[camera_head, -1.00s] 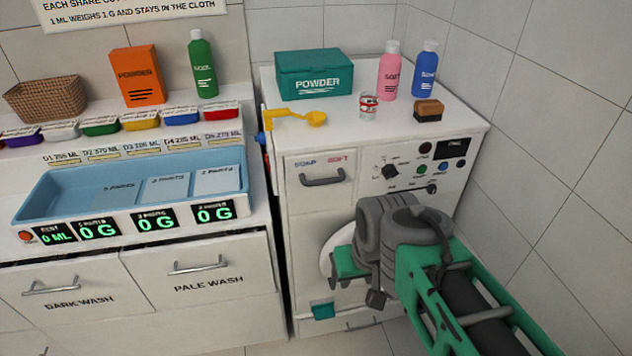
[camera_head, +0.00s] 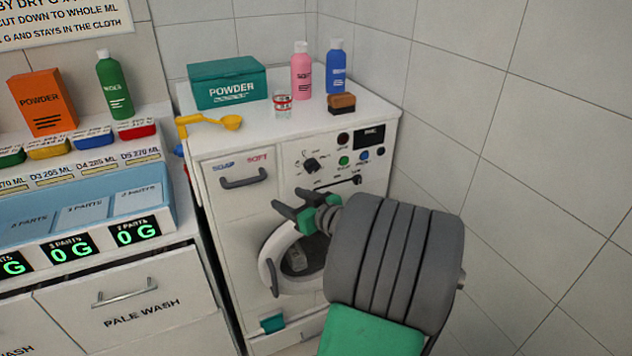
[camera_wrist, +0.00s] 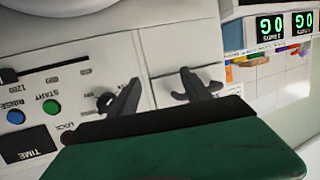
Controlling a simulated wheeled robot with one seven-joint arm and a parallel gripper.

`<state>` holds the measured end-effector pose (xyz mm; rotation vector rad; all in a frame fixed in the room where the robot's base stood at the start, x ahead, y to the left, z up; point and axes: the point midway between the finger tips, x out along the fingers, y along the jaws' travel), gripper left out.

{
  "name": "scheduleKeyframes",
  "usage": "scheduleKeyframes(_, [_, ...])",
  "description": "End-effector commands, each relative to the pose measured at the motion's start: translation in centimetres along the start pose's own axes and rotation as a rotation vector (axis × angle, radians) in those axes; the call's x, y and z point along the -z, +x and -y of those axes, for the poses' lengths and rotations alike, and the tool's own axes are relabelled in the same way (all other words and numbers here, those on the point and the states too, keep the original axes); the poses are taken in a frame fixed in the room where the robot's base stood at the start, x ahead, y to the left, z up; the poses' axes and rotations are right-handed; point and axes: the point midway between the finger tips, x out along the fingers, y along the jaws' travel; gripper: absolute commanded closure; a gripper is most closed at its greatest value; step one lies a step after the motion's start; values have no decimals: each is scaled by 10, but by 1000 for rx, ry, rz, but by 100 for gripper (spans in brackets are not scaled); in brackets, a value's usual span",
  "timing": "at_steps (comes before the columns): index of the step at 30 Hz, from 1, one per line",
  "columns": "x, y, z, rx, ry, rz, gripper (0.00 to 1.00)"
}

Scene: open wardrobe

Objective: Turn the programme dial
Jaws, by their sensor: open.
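The programme dial (camera_head: 311,164) is a black knob on the white washing machine's (camera_head: 225,215) control panel, right of the drawer handle. My gripper (camera_head: 289,200) is open and empty in front of the machine, below the dial in the head view. In the wrist view my gripper's (camera_wrist: 160,75) two dark fingers stand apart. The dial (camera_wrist: 104,101) shows there just left of the left finger, close to it in the picture. I cannot tell the dial's setting or whether anything touches.
The drawer handle (camera_head: 244,178) juts out left of the dial; in the wrist view it lies behind the right finger. Coloured buttons (camera_head: 344,160) and a slider (camera_head: 356,180) flank the dial. A tiled wall (camera_head: 500,180) stands right. Bottles and a powder box (camera_head: 228,83) stand on top.

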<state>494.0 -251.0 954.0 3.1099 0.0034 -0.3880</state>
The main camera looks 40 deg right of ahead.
Motion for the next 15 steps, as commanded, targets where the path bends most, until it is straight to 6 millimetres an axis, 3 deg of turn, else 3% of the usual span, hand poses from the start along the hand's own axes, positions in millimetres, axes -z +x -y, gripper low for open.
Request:
scheduleKeyframes(1, [-4,-16,-36,-78,16,-81,44])
scheduleKeyframes(4, [3,-42,-77,-183,17,-198,44])
scheduleKeyframes(8, [11,-49,-94,-226,15,-247,44])
scheduleKeyframes(15, [24,-7,-101,-219,14,-245,44])
